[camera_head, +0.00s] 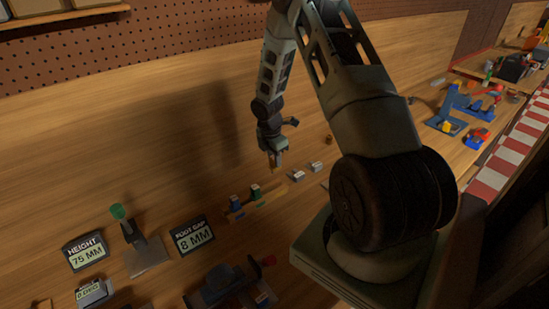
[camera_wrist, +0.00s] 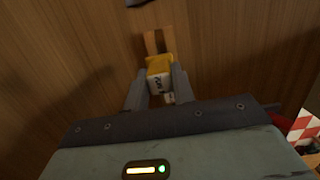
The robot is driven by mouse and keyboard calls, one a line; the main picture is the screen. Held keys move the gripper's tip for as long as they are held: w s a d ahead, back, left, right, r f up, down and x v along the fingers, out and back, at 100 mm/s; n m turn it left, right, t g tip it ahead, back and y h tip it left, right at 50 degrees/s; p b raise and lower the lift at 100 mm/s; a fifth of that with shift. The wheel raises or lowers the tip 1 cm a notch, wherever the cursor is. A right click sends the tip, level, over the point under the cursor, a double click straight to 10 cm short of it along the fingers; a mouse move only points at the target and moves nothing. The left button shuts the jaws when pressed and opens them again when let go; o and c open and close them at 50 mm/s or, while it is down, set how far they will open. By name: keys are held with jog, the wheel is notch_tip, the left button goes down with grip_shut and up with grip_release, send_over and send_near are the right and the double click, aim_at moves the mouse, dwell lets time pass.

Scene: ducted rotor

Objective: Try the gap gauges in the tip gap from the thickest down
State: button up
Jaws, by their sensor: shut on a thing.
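My gripper (camera_head: 271,147) is shut on a yellow gauge (camera_wrist: 158,65) with a white labelled face; its print is too small to read. In the wrist view the gauge sits between the two grey fingers of my gripper (camera_wrist: 160,80). In the head view the yellow gauge (camera_head: 275,162) hangs below the fingers, over the bench. A blue-topped gauge (camera_head: 236,203) and a green-topped gauge (camera_head: 256,191) stand on a wooden strip to the lower left of my gripper. I cannot make out the ducted rotor or its tip gap.
Small white-faced blocks (camera_head: 297,176) stand right of the strip. A sign reading "FOOT GAP 8 MM" (camera_head: 194,236), a "HEIGHT 75 MM" sign (camera_head: 85,251) and a green-knobbed stand (camera_head: 147,257) are at lower left. Blue fixtures (camera_head: 455,108) stand far right. The bench behind is clear.

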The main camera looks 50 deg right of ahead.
aim_at(275, 171)
jog(key=shift+f+b, duration=2.05)
jog(key=shift+f, duration=1.15)
jog(key=shift+f+b, duration=0.65)
jog(key=shift+f, duration=0.75)
dwell(0.5)
jog(key=o, duration=1.1)
jog(key=shift+c, duration=0.2)
notch_tip(275, 171, up, 17)
jog(key=a+b, duration=0.2)
jog(key=b, duration=0.1)
jog(key=shift+w+r, duration=0.15)
jog(key=shift+w, duration=0.05)
